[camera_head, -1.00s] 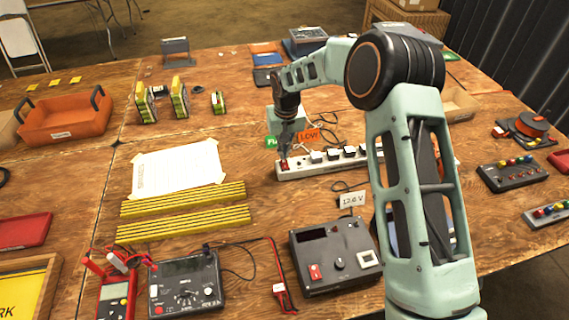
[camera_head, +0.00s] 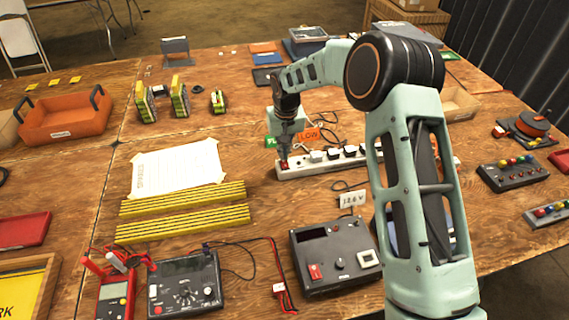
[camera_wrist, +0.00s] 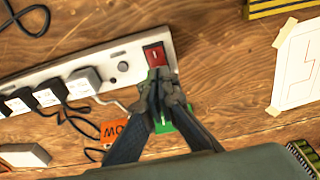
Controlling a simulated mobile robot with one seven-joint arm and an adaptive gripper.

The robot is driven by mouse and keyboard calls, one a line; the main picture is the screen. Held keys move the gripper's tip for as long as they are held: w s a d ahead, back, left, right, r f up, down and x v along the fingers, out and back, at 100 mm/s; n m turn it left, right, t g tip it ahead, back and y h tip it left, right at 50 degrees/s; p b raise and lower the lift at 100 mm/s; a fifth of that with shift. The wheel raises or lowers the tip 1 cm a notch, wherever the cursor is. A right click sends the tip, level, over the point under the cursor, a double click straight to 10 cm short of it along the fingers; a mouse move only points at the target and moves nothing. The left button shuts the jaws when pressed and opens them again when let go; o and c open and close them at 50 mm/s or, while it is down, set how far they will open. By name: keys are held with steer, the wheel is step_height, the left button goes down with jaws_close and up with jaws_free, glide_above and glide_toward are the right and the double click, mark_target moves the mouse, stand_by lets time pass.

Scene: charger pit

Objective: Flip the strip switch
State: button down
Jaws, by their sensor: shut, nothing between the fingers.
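The white power strip (camera_head: 322,163) lies on the wooden table with several plugs in it. Its red rocker switch (camera_wrist: 156,55) sits at one end of the strip, and it also shows in the head view (camera_head: 283,164). My gripper (camera_wrist: 161,80) is shut and empty, with its fingertips right at the edge of the red switch in the wrist view. In the head view my gripper (camera_head: 285,150) points down over the switch end of the strip. The fingertips hide part of the switch's edge, and I cannot tell whether they touch it.
An orange LOW tag (camera_head: 307,135) and a green tag (camera_wrist: 186,124) lie beside the strip. Yellow strips (camera_head: 183,211) and a taped paper sheet (camera_head: 176,167) lie left.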

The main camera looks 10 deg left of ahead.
steer(key=shift+f+b, duration=0.5)
steer(key=shift+f, duration=0.25)
steer(key=shift+s, duration=0.1)
stand_by(0.3)
steer(key=shift+r+p, duration=1.9)
steer(key=shift+r, duration=1.6)
